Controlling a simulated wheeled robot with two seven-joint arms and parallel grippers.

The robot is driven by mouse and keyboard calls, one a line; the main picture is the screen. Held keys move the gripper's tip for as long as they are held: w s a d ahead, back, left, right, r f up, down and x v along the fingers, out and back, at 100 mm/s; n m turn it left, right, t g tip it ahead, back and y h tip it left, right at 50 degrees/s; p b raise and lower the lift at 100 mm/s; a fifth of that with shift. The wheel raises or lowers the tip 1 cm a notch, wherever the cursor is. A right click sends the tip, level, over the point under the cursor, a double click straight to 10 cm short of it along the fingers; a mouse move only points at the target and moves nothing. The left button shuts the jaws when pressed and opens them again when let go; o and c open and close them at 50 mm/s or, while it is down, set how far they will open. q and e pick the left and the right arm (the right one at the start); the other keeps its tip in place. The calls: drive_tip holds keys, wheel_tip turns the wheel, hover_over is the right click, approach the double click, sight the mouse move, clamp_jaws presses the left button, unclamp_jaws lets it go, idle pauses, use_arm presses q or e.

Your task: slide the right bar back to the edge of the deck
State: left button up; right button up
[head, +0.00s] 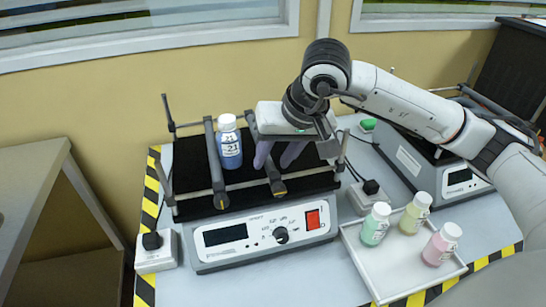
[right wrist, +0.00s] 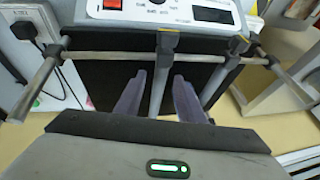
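The shaker's black deck (head: 192,162) carries two grey cross bars that span its front and back rails. The right bar (head: 273,172) stands near the middle of the deck, well in from the right edge. The left bar (head: 214,160) is beside a bottle of blue liquid (head: 230,146), which stands upright between the bars. My right gripper (head: 277,160) is over the deck, pointing down. In the right wrist view its purple fingers (right wrist: 158,82) are open on either side of the right bar (right wrist: 160,75), with gaps visible. My left gripper is not in view.
A white tray (head: 352,238) with three capped bottles, green, yellow and pink, stands at the front right. A second device (head: 408,160) is behind it. A power plug and socket (head: 368,192) sit beside the shaker. The right part of the deck appears free of bottles.

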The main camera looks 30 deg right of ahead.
drive_tip(key=shift+w+f, duration=0.15)
drive_tip(key=shift+f, duration=0.2)
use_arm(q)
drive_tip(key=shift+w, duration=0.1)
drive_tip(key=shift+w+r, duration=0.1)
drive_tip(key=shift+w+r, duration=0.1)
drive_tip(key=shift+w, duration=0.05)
use_arm(e)
clamp_jaws()
